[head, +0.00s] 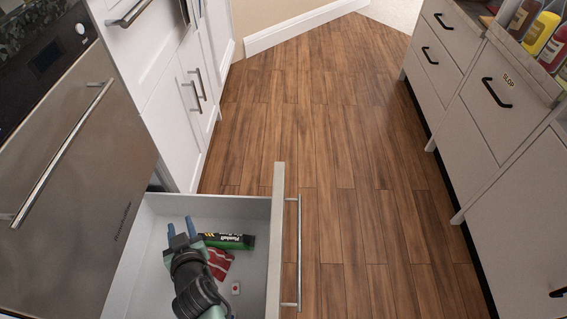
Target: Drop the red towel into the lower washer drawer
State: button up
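The red towel (221,262), with pale stripes, lies inside the open lower drawer (152,243), partly hidden behind my gripper. The drawer is light grey inside and pulled out below a steel-fronted appliance (75,180). My gripper (181,228) is over the drawer, left of the towel. I cannot tell whether the gripper's body touches the towel.
A green and black box (227,241) and a small red and white item (235,288) lie in the drawer. The drawer's bar handle (299,253) faces right. White cabinets line both sides. Bottles (541,32) stand at the top right. The wooden floor (340,150) between is clear.

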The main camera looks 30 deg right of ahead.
jog(key=o, duration=1)
jog(key=s+r+g+p, duration=0.1)
jog(key=p, duration=0.4)
jog(key=s+r+g+p, duration=0.1)
jog(key=r+g+p, duration=0.1)
jog(key=p, duration=0.3)
jog(key=s+r+g+p, duration=0.1)
jog(key=p, duration=0.4)
jog(key=shift+s+a+r+g+y, duration=0.1)
jog(key=shift+a+r+g+y, duration=0.05)
jog(key=shift+r+g+y, duration=0.2)
jog(key=p+v, duration=0.5)
jog(key=v, duration=0.8)
jog(key=shift+p, duration=0.3)
jog(key=shift+a, duration=0.1)
